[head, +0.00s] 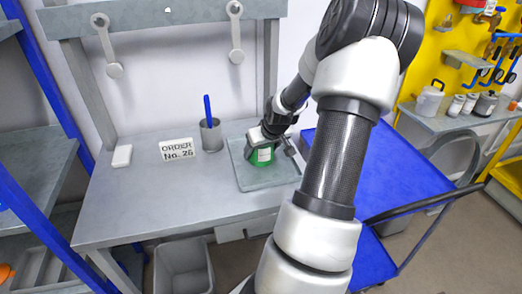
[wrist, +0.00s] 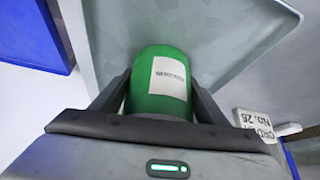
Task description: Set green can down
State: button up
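The green can (head: 261,157) has a white label and is at the grey tray on the metal bench in the head view. In the wrist view the green can (wrist: 160,82) sits between the two dark fingers of my gripper (wrist: 160,92). The fingers lie against both sides of the can. In the head view my gripper (head: 268,146) is over the tray (head: 248,183), partly covering the can. I cannot tell whether the can's base touches the tray.
An order sign (head: 178,149), a grey cup with a blue pen (head: 210,134) and a white block (head: 122,156) stand on the bench (head: 150,205) left of the tray. A blue cart (head: 375,170) is at the right. A grey bin (head: 184,268) is below.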

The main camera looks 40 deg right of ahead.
jog(key=o, duration=0.4)
jog(key=shift+r, duration=0.1)
jog(key=shift+s+r, duration=0.15)
jog(key=shift+r, duration=0.15)
jog(key=p+v, duration=0.3)
jog(key=v, duration=0.8)
jog(key=shift+s+a+r, duration=0.1)
jog(key=shift+s+r, duration=0.05)
